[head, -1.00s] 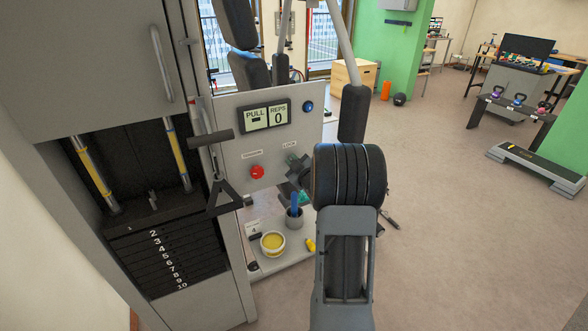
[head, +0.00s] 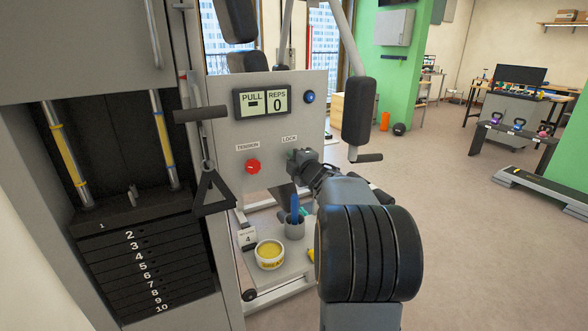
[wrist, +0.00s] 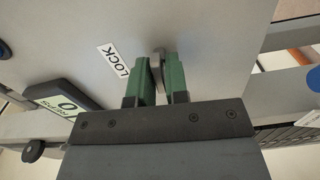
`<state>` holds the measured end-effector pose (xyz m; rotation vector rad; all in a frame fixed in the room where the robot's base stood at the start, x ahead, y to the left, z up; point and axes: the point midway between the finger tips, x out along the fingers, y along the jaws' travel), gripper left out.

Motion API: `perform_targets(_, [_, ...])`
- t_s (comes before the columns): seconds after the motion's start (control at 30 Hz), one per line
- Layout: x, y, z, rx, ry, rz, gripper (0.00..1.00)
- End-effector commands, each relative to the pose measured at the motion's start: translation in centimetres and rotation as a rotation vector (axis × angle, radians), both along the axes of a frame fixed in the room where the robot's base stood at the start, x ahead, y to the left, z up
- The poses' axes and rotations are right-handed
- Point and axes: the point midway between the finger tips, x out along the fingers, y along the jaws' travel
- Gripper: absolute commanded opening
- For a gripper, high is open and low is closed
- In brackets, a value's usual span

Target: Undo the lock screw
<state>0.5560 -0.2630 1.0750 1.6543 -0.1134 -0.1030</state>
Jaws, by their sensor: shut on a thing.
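The lock screw (wrist: 157,66) shows in the wrist view as a grey piece on the panel beside the LOCK label (wrist: 113,63). My gripper (wrist: 159,72) has its two green fingers on either side of it, shut on it. In the head view my gripper (head: 296,157) is at the grey panel (head: 225,146), just below the LOCK label (head: 289,139). There the screw is hidden by the gripper and wrist.
A red tension knob (head: 253,166) is left of my gripper. A black pull handle (head: 212,190) hangs further left, beside the weight stack (head: 150,265). Below are a yellow tub (head: 269,254) and a cup (head: 295,225). A padded lever (head: 359,110) hangs to the upper right.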

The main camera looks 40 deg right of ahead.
Motion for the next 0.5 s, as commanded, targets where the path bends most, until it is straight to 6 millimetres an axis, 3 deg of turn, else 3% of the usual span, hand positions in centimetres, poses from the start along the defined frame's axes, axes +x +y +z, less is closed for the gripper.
perform_targets(0.5, [0.01,0.01,-0.16,-0.101,0.017,0.001,0.0])
